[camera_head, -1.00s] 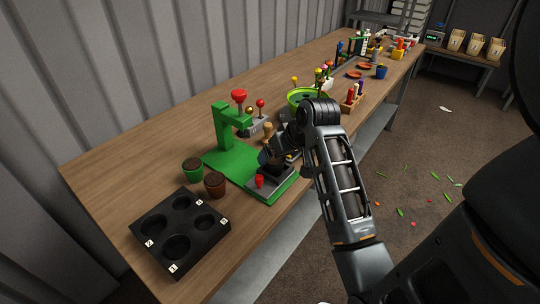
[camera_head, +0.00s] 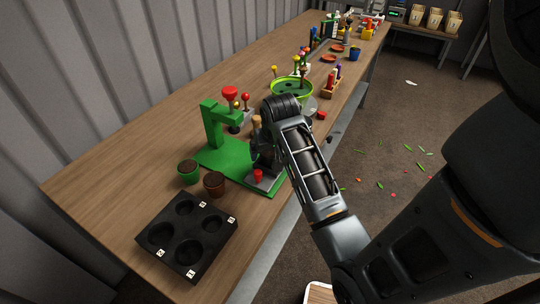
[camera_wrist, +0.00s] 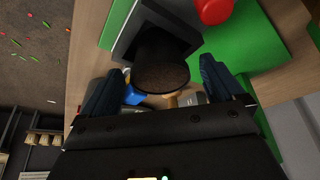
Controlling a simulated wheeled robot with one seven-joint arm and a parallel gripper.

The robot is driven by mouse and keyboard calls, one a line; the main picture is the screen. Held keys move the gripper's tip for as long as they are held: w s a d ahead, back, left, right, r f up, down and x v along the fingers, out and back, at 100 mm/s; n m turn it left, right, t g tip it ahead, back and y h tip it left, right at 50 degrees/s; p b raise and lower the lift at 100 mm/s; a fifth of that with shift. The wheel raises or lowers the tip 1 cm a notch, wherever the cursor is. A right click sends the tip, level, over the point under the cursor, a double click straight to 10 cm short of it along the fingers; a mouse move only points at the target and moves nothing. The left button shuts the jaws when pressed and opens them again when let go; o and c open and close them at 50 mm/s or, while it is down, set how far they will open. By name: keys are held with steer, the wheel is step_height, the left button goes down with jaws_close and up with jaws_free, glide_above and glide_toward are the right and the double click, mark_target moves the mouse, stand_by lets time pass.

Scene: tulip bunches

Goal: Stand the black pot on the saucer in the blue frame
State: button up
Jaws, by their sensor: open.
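The black pot (camera_wrist: 160,65), with dark soil at its open end, sits between the two fingers of my gripper (camera_wrist: 163,72) in the wrist view. The fingers are open on either side of it, and I see no clear contact. The pot is at a grey square base on the green stand's foot. In the head view my gripper (camera_head: 262,156) is down at the green stand (camera_head: 226,158) and mostly hides the pot. Two orange saucers (camera_head: 331,58) lie far along the table. I cannot make out a blue frame around either.
A red knob (camera_head: 258,175) is close to my gripper. A green pot (camera_head: 189,171) and a brown pot (camera_head: 214,183) stand left of it. A black tray with round holes (camera_head: 210,252) lies in front. A green bowl (camera_head: 308,88) and a blue pot (camera_head: 355,54) stand farther back.

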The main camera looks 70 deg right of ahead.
steer(key=shift+w+d+f, duration=0.1)
steer(key=shift+d+f, duration=0.05)
steer(key=shift+f, duration=0.25)
steer(key=c, duration=1.3)
steer(key=shift+o, duration=0.2)
